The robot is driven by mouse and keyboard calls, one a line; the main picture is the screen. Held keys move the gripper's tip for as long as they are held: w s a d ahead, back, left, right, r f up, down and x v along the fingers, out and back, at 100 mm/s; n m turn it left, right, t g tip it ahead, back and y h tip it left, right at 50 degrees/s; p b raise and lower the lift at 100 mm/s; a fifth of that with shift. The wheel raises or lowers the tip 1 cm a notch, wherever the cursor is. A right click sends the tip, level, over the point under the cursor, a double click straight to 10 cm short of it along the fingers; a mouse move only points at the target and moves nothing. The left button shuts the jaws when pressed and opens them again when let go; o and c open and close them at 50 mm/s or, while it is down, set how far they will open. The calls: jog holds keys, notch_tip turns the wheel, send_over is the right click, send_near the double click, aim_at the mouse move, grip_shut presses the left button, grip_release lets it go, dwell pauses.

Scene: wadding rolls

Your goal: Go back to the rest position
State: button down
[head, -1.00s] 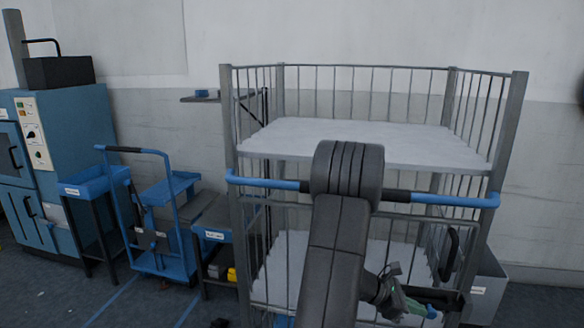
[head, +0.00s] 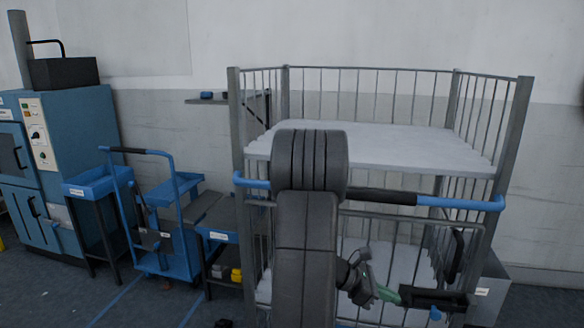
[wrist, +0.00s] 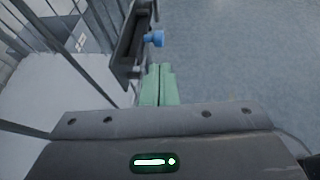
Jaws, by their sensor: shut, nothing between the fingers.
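My gripper (head: 390,297) is low in front of the wire cage trolley (head: 508,130), at the end of my dark grey arm, which covers part of the trolley's front. In the wrist view its two green fingers (wrist: 157,85) lie together with nothing between them. A black bar-like part with a blue knob (wrist: 155,39) is just ahead of the fingertips. The fingertips look close to it, but I cannot tell whether they touch. No rest position is marked in view.
The trolley has a blue and black push bar (head: 450,202) and a pale upper shelf (head: 380,145). A blue cart (head: 165,262), a small blue stand (head: 88,186) and a blue machine (head: 85,140) stand at left. Open floor (wrist: 235,60) lies right in the wrist view.

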aim_at(431, 314)
jog(key=b+x, duration=0.1)
jog(key=x, duration=0.9)
jog(key=shift+s+a+f, duration=0.1)
jog(key=shift+s, duration=0.05)
jog(key=shift+w+a+p, duration=0.1)
jog(key=shift+w+p, duration=0.1)
jog(key=shift+p, duration=0.3)
jog(key=s+f+p+v, duration=0.1)
jog(key=v, duration=1.6)
jog(key=shift+w+a+f+p, duration=0.2)
jog(key=shift+w+a+p, duration=0.15)
jog(key=shift+a, duration=0.15)
